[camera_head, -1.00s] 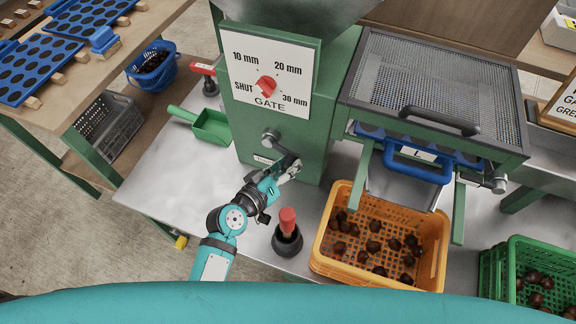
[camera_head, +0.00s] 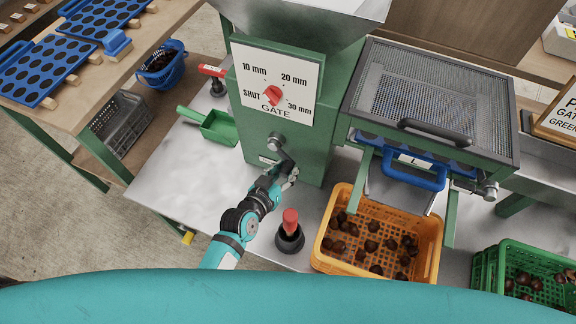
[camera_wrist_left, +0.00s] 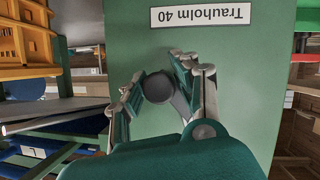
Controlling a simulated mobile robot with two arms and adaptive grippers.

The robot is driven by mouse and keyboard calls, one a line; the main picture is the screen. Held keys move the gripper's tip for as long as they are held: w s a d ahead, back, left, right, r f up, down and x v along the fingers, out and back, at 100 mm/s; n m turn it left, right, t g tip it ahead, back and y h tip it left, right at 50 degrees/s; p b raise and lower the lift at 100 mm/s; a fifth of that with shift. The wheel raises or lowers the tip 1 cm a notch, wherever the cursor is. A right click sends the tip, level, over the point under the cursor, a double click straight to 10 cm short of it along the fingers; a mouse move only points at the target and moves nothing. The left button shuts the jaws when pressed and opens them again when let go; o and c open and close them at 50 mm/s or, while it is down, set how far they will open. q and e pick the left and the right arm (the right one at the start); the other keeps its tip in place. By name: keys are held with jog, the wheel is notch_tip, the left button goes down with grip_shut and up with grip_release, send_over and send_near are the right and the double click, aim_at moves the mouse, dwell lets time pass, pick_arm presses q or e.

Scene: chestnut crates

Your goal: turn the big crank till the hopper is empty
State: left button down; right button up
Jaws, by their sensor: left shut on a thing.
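My left gripper (camera_head: 288,174) is shut on the handle of the big crank (camera_head: 277,143), low on the front of the green machine. In the left wrist view my left gripper (camera_wrist_left: 158,95) has its fingers on both sides of the dark round crank grip (camera_wrist_left: 158,87). The steel hopper (camera_head: 300,22) sits on top of the machine; its inside is out of view, so I cannot tell its contents. Below it is the gate plate (camera_head: 302,84) with a red knob (camera_head: 272,95), its setting too small to read surely. My right gripper is not in view.
An orange crate (camera_head: 345,268) holding chestnuts stands under the sieve (camera_head: 428,95). A red-handled lever (camera_head: 290,222) stands close to my left arm. A green scoop (camera_head: 217,127) lies at left, and a green crate (camera_head: 490,270) stands at right.

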pick_arm(q)
jog(key=shift+w+a+f+m+t+y+p, duration=0.1)
jog(key=shift+a+m+t+y+p, duration=0.05)
jog(key=shift+a+m+y+p, duration=0.15)
jog(key=shift+w+a+f+m+t+y+p, duration=0.1)
jog(key=shift+m+t+y+p, duration=0.1)
jog(key=shift+m+p, duration=0.2)
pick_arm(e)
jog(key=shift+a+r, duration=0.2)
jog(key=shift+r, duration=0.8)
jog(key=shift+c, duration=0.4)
